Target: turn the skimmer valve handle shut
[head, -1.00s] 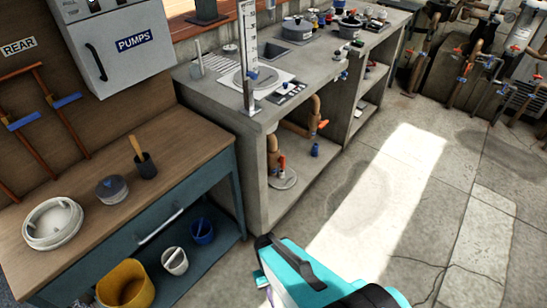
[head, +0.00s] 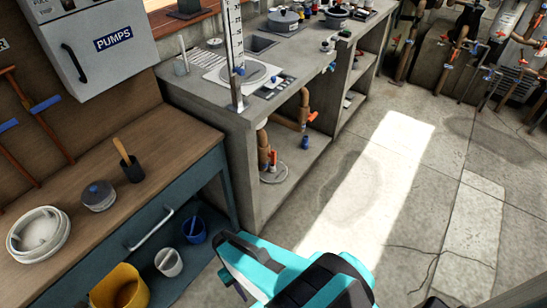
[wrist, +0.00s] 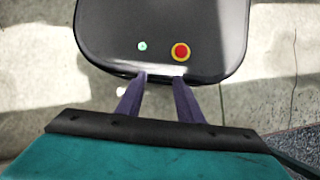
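Several valves are in the head view, and I cannot tell which is the skimmer valve. Under the concrete counter, copper-coloured pipes carry an orange-red handle (head: 311,117) and a lower orange-red handle (head: 273,157). More small red handles (head: 454,54) show on the pipework at the back right. My teal arm is at the bottom middle of the head view, well apart from all these handles. In the wrist view my gripper (wrist: 160,82) has two purple fingers with a gap between them and nothing held. No valve shows in the wrist view.
A wooden bench (head: 165,150) with a white round lid (head: 38,232) stands at left, with a yellow bucket (head: 120,288) below. The concrete counter (head: 210,95) runs behind it. The sunlit floor (head: 375,190) to the right is clear.

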